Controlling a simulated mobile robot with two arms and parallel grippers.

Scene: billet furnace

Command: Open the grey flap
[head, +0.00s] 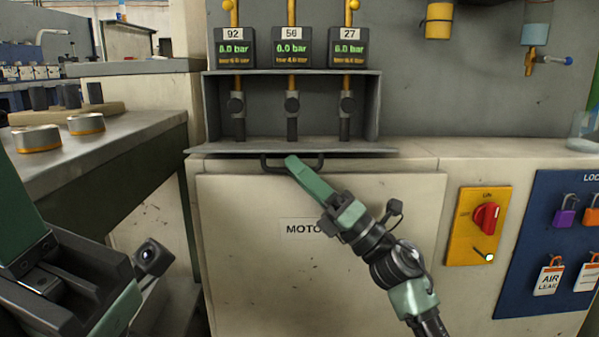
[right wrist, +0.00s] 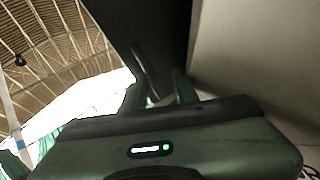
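The grey flap (head: 225,150) lies about level, like a shelf, at the foot of the grey box in the head view. The box front above it is uncovered. A black bar handle (head: 310,169) hangs under the flap's front edge. My right gripper (head: 293,163) has its green fingertips at the handle. In the right wrist view its fingers (right wrist: 160,94) stand apart, with the dark handle (right wrist: 145,70) between or just beyond them; contact is unclear. My left gripper (head: 75,290) is at the lower left, away from the flap; its fingers cannot be made out clearly.
Inside the box stand several valves (head: 292,105), under pressure displays (head: 291,48) reading 0.0 bar. A pale cabinet (head: 240,260) is below. A red switch (head: 486,217) and blue lock board (head: 545,215) are at right. A bench (head: 110,140) with round tins is at left.

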